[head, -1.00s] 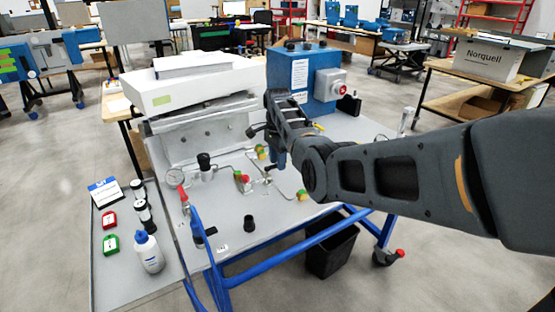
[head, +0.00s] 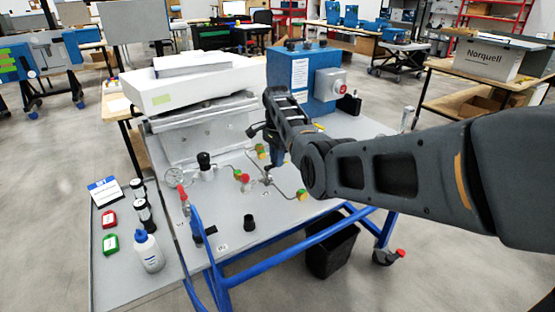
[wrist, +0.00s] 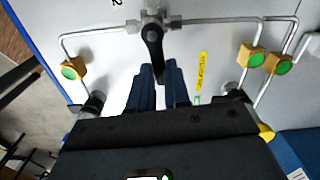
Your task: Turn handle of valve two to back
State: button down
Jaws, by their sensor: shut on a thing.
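The valve (wrist: 150,17) shows at the top of the wrist view, a metal body with tubing on both sides. Its black handle (wrist: 153,42) points down in that view, toward my gripper. My gripper (wrist: 158,75) has its two blue fingers close on either side of the handle's lower end, shut on it. In the head view my gripper (head: 273,155) is over the analyser board (head: 220,195), largely hidden by my arm. A printed "2" is on the panel near the valve in the wrist view.
Green-and-yellow fittings (wrist: 73,70) sit on the tubing left and right of the valve. A blue box (head: 308,75) stands behind the panel. A grey side shelf (head: 118,270) holds a white bottle (head: 148,252), a red tag and a green tag.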

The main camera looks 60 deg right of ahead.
jog(key=n, duration=0.1)
jog(key=w+n, duration=0.1)
jog(key=n+b, duration=0.1)
jog(key=n, duration=0.1)
jog(key=shift+w+d, duration=0.2)
jog(key=shift+w, duration=0.05)
jog(key=n, duration=0.1)
jog(key=w+n+b, duration=0.1)
jog(key=n, duration=0.2)
jog(key=shift+w+a+n, duration=0.1)
jog(key=shift+w+n, duration=0.2)
jog(key=shift+n, duration=0.1)
jog(key=n, duration=0.1)
jog(key=w+n, duration=0.1)
jog(key=n, duration=0.2)
jog(key=shift+w+a+n+b, duration=0.15)
jog(key=shift+a+n+b, duration=0.15)
jog(key=shift+a, duration=0.1)
jog(key=shift+w+a+n, duration=0.2)
jog(key=shift+a+n, duration=0.05)
jog(key=shift+n, duration=0.6)
jog(key=shift+w+a+n, duration=0.2)
jog(key=shift+n, duration=0.65)
jog(key=c, duration=1.1)
grip_release()
jog(key=shift+r, duration=0.1)
jog(key=shift+r, duration=3.8)
